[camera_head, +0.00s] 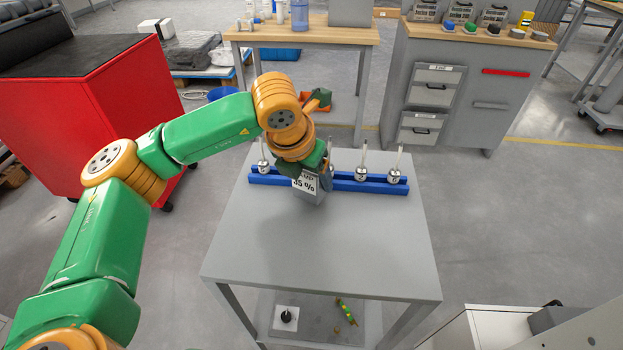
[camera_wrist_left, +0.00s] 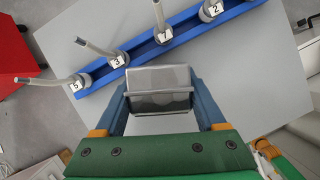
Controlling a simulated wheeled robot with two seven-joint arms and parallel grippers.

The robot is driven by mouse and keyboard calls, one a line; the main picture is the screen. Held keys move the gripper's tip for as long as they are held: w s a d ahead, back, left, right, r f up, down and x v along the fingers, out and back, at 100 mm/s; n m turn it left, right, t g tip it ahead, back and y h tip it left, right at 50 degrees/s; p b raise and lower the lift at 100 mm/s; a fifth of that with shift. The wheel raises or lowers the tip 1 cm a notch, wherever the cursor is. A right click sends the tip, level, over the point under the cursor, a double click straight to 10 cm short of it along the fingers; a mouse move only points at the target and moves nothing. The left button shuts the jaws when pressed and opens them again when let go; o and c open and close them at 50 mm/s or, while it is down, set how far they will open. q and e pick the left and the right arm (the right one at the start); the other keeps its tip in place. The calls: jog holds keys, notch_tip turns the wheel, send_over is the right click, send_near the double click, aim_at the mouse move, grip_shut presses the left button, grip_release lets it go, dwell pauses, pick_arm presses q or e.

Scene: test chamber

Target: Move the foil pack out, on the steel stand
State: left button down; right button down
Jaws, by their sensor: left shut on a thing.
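The foil pack (camera_head: 309,196) is a silver-grey block with a white label reading 35 %. It is on or just above the grey top of the steel stand (camera_head: 330,250), in front of a blue rack; I cannot tell whether it touches the top. My left gripper (camera_head: 312,176) comes down from above and is shut on the pack, hiding its upper part. In the left wrist view the shiny pack (camera_wrist_left: 158,78) sits between the two blue fingers of the left gripper (camera_wrist_left: 160,100). My right gripper is not in view.
The blue rack (camera_head: 343,184) holds several numbered metal pieces with upright rods, close behind the pack. The front of the stand's top is clear. A lower shelf (camera_head: 315,318) holds small items. A red cabinet (camera_head: 120,130) stands left, a grey drawer cabinet (camera_head: 460,85) behind right.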

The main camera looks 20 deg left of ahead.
pick_arm(q)
jog(key=shift+f, duration=1.1)
grip_release()
jog(key=shift+s, duration=0.1)
